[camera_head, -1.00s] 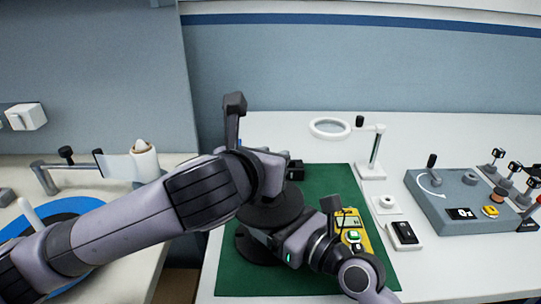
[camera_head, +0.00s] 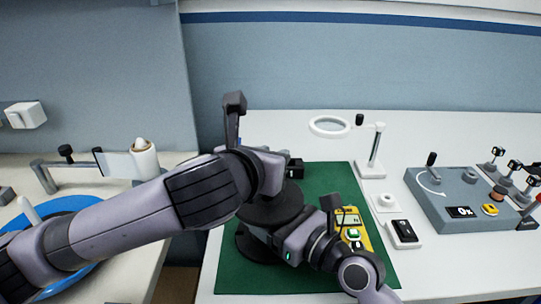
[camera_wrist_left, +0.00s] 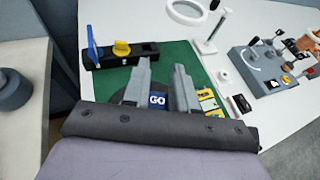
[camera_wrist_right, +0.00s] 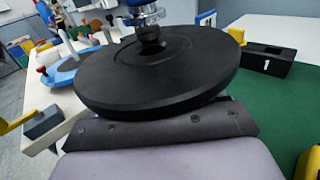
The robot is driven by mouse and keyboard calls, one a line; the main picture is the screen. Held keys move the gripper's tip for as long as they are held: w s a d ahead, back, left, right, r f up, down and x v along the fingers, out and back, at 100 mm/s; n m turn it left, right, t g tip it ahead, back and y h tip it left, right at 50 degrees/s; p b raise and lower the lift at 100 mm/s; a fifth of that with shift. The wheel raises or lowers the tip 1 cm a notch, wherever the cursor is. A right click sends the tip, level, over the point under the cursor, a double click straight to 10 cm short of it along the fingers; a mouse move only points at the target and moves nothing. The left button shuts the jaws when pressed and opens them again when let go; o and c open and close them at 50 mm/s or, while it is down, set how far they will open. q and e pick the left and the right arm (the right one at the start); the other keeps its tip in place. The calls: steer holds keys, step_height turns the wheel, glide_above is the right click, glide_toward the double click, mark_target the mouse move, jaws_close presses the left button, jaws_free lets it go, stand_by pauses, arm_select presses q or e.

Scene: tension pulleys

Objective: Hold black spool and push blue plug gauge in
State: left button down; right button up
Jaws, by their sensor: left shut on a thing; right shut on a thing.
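The black spool (camera_head: 275,205) stands on the green mat with its upper and lower discs showing in the head view. Its upper disc fills the middle of the right wrist view (camera_wrist_right: 155,70). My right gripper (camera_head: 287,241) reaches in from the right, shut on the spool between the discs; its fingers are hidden. My left gripper (camera_wrist_left: 161,73) is above the spool, shut on the blue plug gauge (camera_wrist_left: 158,99) marked GO. The gauge's blue and silver part (camera_wrist_right: 142,10) stands above the spool's hub in the right wrist view. How deep it sits I cannot tell.
A black block (camera_wrist_left: 120,56) with a blue lever and yellow knob lies at the mat's far left. A yellow meter (camera_head: 350,222) is right of the spool. A magnifier stand (camera_head: 373,160) and grey crank box (camera_head: 450,200) stand further right. Bare green mat (camera_head: 325,180) shows behind.

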arm_select(q)
steer(key=shift+f, duration=1.2)
steer(key=shift+f, duration=0.3)
steer(key=c, duration=0.8)
jaws_free()
steer(key=shift+r, duration=0.1)
steer(key=shift+s+r, duration=0.1)
steer(key=shift+s+a+r, duration=0.25)
steer(key=shift+s, duration=0.25)
steer(key=v, duration=1)
steer(key=shift+s, duration=0.3)
